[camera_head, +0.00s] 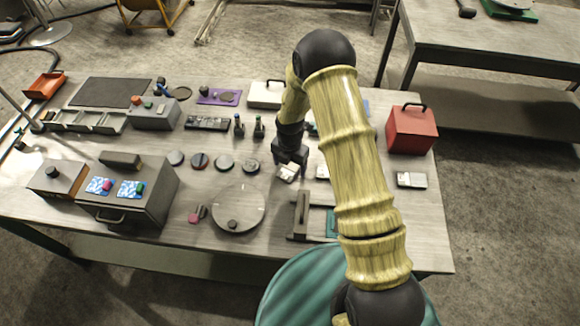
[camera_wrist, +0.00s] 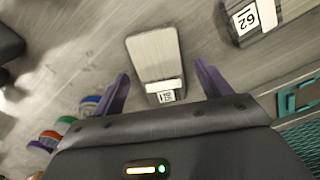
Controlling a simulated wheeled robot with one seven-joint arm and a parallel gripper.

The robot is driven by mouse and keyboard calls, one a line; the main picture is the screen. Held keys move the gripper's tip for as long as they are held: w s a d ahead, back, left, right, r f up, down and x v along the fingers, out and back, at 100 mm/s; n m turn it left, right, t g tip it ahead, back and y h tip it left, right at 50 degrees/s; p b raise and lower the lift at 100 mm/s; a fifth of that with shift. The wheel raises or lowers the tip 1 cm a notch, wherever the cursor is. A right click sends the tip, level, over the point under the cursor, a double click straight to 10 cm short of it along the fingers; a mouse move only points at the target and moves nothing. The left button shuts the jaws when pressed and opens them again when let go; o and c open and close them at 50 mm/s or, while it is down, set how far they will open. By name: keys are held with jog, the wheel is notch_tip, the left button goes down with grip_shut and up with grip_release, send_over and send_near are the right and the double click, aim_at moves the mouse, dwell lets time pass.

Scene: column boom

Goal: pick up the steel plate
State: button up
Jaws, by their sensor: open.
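A pale brushed-metal plate with a small black-and-white number label, which looks like the steel plate (camera_wrist: 155,52), lies on the table between and just ahead of my fingertips in the wrist view. In the head view this plate (camera_head: 287,174) shows just below my gripper (camera_head: 289,161), which partly hides it. My gripper (camera_wrist: 164,84) is open, with a purple finger to each side of the plate and nothing held. I cannot tell the exact height of the fingertips above the table.
A similar plate labelled 62 (camera_wrist: 258,18) lies to the right. Another labelled metal piece (camera_head: 411,180) sits near a red box (camera_head: 411,130). A teal-and-grey fixture (camera_head: 302,214) and a round plate (camera_head: 238,208) stand nearer. Several discs line up left of my gripper.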

aim_at(290, 168)
jog(key=shift+f, duration=0.15)
jog(key=shift+c, duration=0.5)
grip_shut()
notch_tip(290, 168, up, 10)
jog(key=b, duration=0.2)
dwell(0.5)
dwell(0.4)
